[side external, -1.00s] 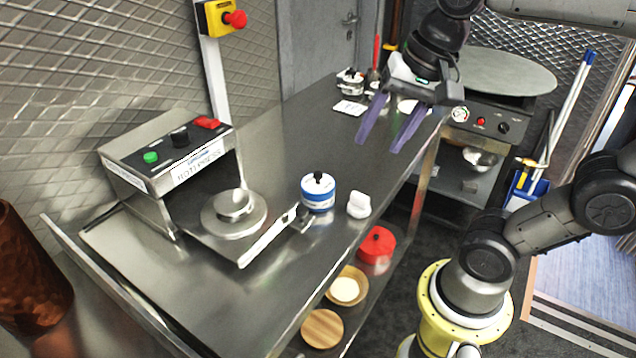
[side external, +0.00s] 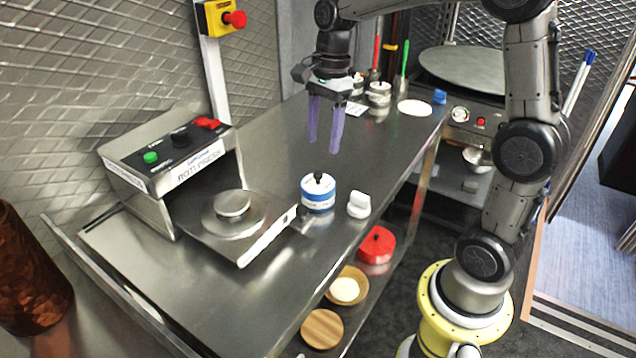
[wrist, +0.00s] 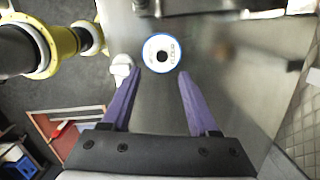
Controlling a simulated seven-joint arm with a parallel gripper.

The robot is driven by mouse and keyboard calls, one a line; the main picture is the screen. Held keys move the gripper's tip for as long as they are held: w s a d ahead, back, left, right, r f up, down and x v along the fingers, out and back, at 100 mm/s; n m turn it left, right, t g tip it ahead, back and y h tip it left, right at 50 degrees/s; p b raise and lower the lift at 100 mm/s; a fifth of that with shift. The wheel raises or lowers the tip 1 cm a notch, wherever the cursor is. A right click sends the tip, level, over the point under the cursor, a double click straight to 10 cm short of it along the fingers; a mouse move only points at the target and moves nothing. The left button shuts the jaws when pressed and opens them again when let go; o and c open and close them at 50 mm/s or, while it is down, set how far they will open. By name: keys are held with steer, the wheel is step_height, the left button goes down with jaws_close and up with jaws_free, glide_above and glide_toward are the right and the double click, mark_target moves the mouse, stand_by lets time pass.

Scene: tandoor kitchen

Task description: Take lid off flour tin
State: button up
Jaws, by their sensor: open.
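The flour tin (side external: 318,194) is a short white and blue tin with a black knob on its lid (side external: 318,179). It stands upright on the steel table with the lid on. In the wrist view the tin (wrist: 150,52) shows from above, with lettering around the dark knob, ahead of the fingertips. My gripper (side external: 324,147) has two purple fingers pointing down, apart and empty, above the table and higher than the tin. In the wrist view the gripper (wrist: 159,73) is open, with the tin just beyond the gap between its fingertips.
A white scoop-like object (side external: 359,205) stands close right of the tin. The roti press (side external: 185,170) with its round plate is at the left. Small tins (side external: 379,94) and a white disc (side external: 414,107) are at the table's far end. A red container (side external: 376,246) sits below.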

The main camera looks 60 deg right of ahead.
mark_target(318, 172)
steer(key=f, duration=0.5)
steer(key=a+f, duration=0.1)
steer(key=f, duration=0.2)
steer(key=shift+w, duration=0.25)
steer(key=shift+c, duration=0.3)
jaws_close()
